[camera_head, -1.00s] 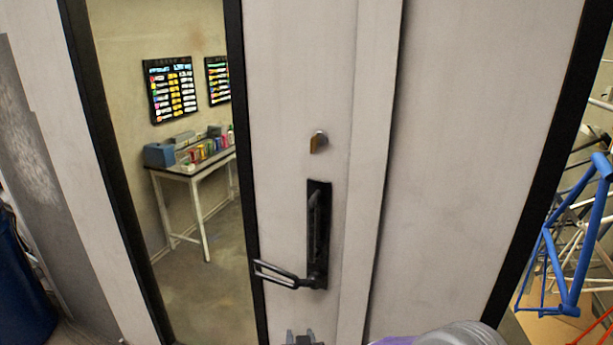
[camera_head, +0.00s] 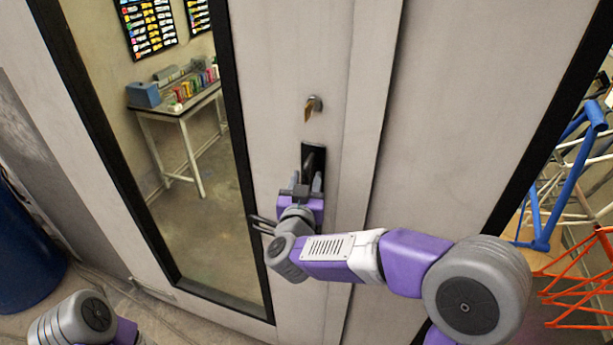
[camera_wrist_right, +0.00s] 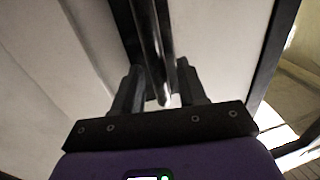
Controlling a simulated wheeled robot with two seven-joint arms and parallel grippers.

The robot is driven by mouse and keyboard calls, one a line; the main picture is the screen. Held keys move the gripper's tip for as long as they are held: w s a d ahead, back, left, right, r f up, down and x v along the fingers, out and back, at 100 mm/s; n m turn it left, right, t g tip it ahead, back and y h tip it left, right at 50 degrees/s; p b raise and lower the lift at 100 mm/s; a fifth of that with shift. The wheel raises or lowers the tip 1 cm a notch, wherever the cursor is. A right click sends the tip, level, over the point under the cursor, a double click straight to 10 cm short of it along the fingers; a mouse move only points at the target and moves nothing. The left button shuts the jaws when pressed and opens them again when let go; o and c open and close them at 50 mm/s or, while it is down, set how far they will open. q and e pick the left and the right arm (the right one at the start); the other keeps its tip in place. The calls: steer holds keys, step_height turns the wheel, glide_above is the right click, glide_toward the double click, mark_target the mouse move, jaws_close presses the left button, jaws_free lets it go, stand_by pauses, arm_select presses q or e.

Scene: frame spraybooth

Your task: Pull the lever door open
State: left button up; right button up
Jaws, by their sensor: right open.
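The lever door (camera_head: 285,60) is a pale panel with a tall glass pane, and it looks closed. Its black handle plate (camera_head: 313,152) is partly hidden behind my right gripper (camera_head: 303,182). Part of the lever (camera_head: 262,222) sticks out to the left of my wrist. In the right wrist view the dark handle bar (camera_wrist_right: 150,50) runs down between the two open fingers of my right gripper (camera_wrist_right: 158,88), with gaps beside it. I cannot tell whether a finger touches it. My left gripper is out of view; only part of that arm shows at lower left.
Through the glass, a table (camera_head: 180,112) with coloured cans and a blue box stands inside. A blue drum (camera_head: 25,255) stands at left. Blue and orange bicycle frames (camera_head: 570,185) are at the right.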

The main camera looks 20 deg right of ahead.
steer(key=shift+w+d, duration=0.2)
steer(key=shift+w, duration=0.15)
jaws_close()
